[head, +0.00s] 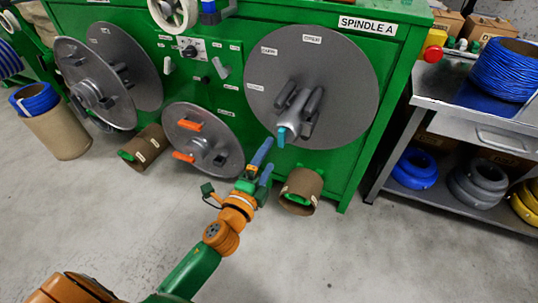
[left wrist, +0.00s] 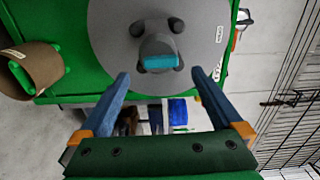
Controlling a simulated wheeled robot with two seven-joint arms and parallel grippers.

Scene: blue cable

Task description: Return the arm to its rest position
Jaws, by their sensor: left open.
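My left arm reaches up from the bottom of the head view. Its gripper (head: 265,162) is open and empty, in front of the green machine and below the large grey disc (head: 345,75) marked as Spindle A. In the left wrist view the two blue fingers of my left gripper (left wrist: 160,88) stand wide apart. The spindle hub with its teal tip (left wrist: 160,63) shows beyond and between them, apart from the fingers. The teal tip also shows in the head view (head: 281,137). My right gripper is not in view.
A brown cardboard core (head: 301,188) stands on the floor right of my gripper. A loose grey flange (head: 190,125) with orange handles leans on the machine at left. A metal bench (head: 470,100) with a blue cable coil (head: 505,70) stands at right. The foreground floor is clear.

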